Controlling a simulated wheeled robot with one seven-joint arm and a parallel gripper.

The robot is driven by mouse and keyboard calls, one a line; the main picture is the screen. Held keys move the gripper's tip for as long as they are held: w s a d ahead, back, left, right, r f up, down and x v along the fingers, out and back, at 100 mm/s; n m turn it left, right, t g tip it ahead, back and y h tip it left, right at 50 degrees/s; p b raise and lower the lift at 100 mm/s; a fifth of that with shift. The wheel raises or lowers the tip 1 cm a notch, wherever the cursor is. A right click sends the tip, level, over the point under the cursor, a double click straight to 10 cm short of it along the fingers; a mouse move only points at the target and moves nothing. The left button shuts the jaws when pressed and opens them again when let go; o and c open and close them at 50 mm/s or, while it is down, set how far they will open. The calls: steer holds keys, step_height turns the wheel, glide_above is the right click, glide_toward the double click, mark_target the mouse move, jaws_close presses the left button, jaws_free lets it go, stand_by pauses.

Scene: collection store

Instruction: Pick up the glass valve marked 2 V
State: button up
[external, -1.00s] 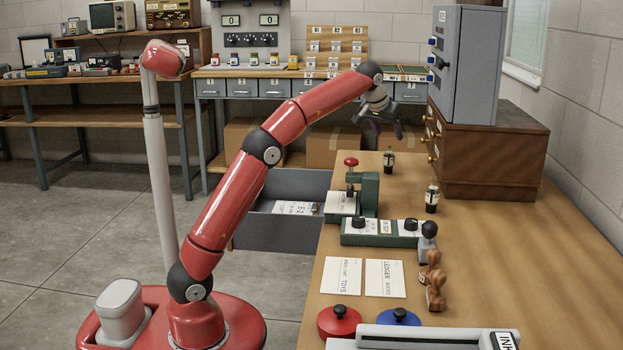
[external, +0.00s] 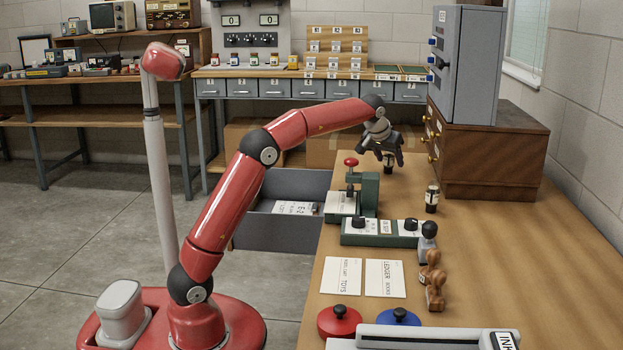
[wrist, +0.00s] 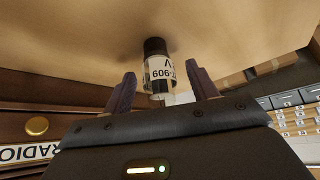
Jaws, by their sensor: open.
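Two small dark-capped glass valves with white labels stand upright on the wooden bench in the external view. The farther valve (external: 388,161) is right below my gripper (external: 389,148). The nearer valve (external: 432,198) stands to the right, apart from the gripper; its label is too small to read. In the wrist view one valve (wrist: 158,68) lies between the two spread fingers of my gripper (wrist: 161,78), with space on both sides. Its label shows a V and digits like 606; whether a 2 precedes the V cannot be told. My gripper is open and empty.
A green press with a red knob (external: 351,162) stands left of the gripper. A wooden drawer cabinet (external: 495,165) with a grey box on top stands to the right. Stamps (external: 436,292) and cards (external: 385,279) lie nearer. The bench right of the nearer valve is clear.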

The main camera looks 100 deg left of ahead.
steer(key=shift+x, duration=0.95)
steer(key=c, duration=1.1)
